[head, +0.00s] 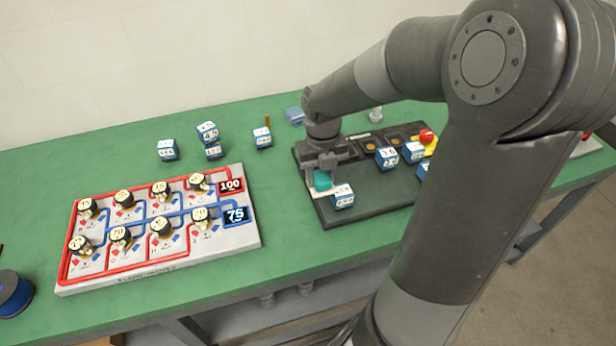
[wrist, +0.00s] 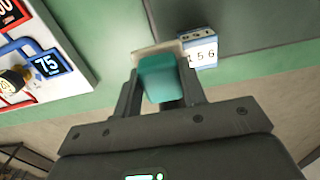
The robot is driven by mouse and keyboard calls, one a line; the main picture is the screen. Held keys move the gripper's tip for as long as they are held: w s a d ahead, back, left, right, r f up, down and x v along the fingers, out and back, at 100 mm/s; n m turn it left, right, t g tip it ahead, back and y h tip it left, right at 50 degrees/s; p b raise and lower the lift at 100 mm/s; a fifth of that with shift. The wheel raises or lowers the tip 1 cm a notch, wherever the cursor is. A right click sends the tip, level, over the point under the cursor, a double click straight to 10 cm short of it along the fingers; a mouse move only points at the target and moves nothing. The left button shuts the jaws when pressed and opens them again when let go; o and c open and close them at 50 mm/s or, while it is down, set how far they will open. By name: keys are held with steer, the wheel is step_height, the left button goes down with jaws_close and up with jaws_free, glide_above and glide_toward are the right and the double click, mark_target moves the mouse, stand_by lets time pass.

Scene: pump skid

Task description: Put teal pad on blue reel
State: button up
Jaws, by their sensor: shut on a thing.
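The teal pad (head: 323,181) is a small teal block at the left end of a dark tray in the head view. My gripper (head: 322,178) is shut on it, and in the wrist view the teal pad (wrist: 158,76) sits between the two fingers. A pale flat piece (wrist: 157,52) shows just beyond the pad; I cannot tell whether they touch. The blue reel (head: 13,293) lies at the far left front of the green table, cut by the picture edge, well away from my gripper.
A dark tray (head: 370,212) holds several white-and-blue number cubes; one cube (head: 342,196) is close beside my gripper. A panel with several black knobs (head: 150,274) lies between the tray and the reel. More cubes (head: 207,131) stand behind it. Green table is bare along the back left.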

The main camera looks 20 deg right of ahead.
steer(key=shift+s+d+r, duration=0.35)
steer(key=shift+d+r, duration=0.1)
steer(key=shift+d, duration=0.2)
